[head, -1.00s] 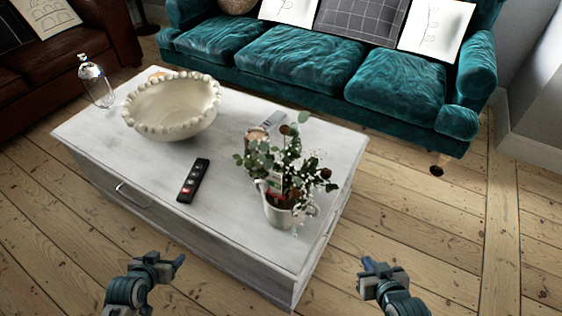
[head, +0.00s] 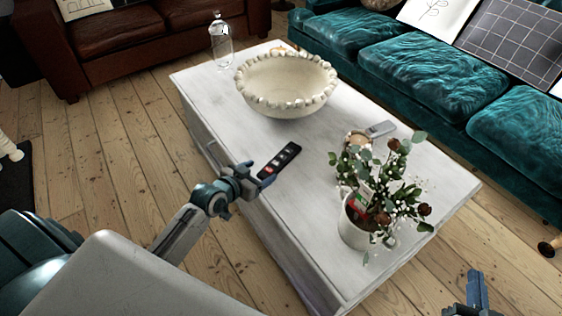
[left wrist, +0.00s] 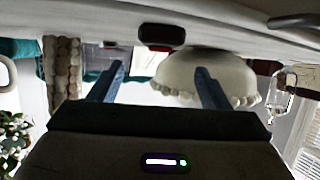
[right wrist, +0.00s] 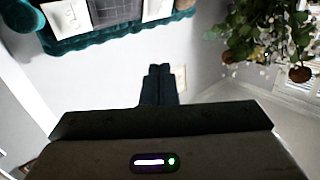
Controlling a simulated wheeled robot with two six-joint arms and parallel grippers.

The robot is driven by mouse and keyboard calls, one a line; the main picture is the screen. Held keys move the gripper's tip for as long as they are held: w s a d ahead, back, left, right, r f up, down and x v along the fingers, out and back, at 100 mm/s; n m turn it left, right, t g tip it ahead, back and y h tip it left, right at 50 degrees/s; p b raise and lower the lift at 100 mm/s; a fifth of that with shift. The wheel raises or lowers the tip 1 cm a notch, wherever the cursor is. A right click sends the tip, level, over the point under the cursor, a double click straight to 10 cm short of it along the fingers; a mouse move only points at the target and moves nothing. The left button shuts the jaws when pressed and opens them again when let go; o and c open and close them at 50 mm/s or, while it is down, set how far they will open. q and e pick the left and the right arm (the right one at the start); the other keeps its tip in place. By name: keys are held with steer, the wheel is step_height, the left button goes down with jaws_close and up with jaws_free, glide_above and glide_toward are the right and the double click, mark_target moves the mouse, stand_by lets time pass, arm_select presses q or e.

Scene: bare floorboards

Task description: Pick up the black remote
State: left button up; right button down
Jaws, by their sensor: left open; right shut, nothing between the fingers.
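The black remote (head: 279,161) with a red button lies on the white table (head: 205,90) near its left edge. It also shows in the left wrist view (left wrist: 161,36), upside down, beyond the fingers and roughly between them. My left gripper (head: 262,180) is open and empty at the near end of the remote; from these frames I cannot tell whether it touches it. In the left wrist view its two fingers (left wrist: 160,82) stand apart. My right gripper (head: 478,290) is at the lower right, off the table. Its fingers are together and empty in the right wrist view (right wrist: 158,84).
A beaded bowl (head: 285,110), a glass bottle (head: 221,45), a grey remote-like object (head: 381,129), a candle (head: 357,140) and a potted plant (head: 350,229) stand on the table. A teal sofa (head: 420,60) is behind, a brown sofa (head: 140,40) at upper left.

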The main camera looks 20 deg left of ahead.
mark_target(277, 161)
arm_select(q)
steer(key=x, duration=0.4)
steer(key=shift+w+f+b, duration=0.1)
steer(key=shift+b, duration=0.3)
steer(key=x, duration=0.2)
steer(key=b+x, duration=0.1)
steer(key=x, duration=0.2)
steer(key=shift+d+r, duration=0.1)
steer(key=shift+r, duration=0.15)
steer(key=shift+w, duration=0.25)
steer(key=c, duration=1.1)
arm_select(e)
step_height(277, 161, up, 12)
steer(key=n+t, duration=0.1)
steer(key=t, duration=0.6)
steer(key=shift+d+f+y, duration=0.15)
steer(key=shift+d+y, duration=0.1)
steer(key=shift+y, duration=0.05)
arm_select(q)
steer(key=shift+r, duration=0.1)
arm_select(e)
steer(key=shift+w, duration=0.15)
